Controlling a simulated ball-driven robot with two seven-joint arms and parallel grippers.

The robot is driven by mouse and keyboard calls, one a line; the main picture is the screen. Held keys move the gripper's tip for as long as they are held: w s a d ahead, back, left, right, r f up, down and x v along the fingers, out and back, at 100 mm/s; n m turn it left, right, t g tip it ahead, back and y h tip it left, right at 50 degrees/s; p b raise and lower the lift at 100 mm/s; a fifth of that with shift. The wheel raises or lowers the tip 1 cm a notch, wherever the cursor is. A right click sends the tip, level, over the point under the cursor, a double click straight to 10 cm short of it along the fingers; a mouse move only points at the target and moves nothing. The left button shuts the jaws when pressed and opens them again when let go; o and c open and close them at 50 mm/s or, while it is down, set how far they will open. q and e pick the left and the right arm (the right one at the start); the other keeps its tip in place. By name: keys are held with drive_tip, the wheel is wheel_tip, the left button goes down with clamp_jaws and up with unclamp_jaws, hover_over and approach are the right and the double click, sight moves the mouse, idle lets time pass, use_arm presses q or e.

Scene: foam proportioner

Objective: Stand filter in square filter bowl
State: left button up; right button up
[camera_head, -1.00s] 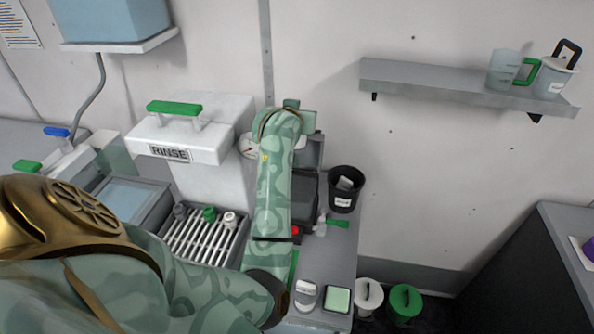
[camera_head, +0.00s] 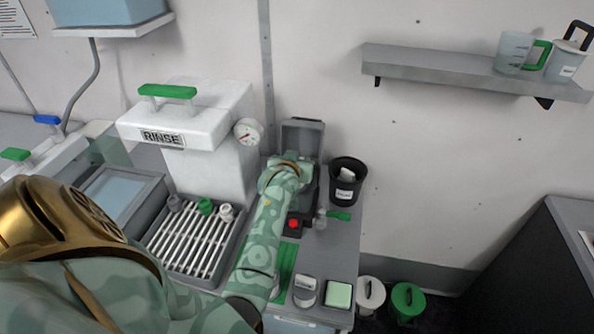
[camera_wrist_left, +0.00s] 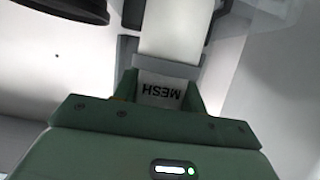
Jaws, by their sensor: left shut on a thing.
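My left arm reaches across the bench, and my left gripper (camera_head: 290,160) is low at the dark grey box with its lid raised (camera_head: 303,136). The arm hides the inside of the box and the filter in the head view. I cannot tell for certain that this box is the square filter bowl. My right gripper is out of view.
A black bin (camera_head: 347,182) stands right of the box, with a green-handled item (camera_head: 339,216) before it. A red button (camera_head: 293,223) is at the box's front. The white RINSE unit (camera_head: 190,118) and slatted rack (camera_head: 187,243) stand left. A shelf (camera_head: 455,75) is on the wall.

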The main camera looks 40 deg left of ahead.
use_arm(q)
drive_tip(key=shift+f+b, duration=0.55)
drive_tip(key=shift+f, duration=1.55)
drive_tip(key=shift+f, duration=0.1)
drive_tip(key=shift+f, duration=0.15)
drive_tip(key=o, duration=1)
drive_tip(key=shift+f, duration=0.1)
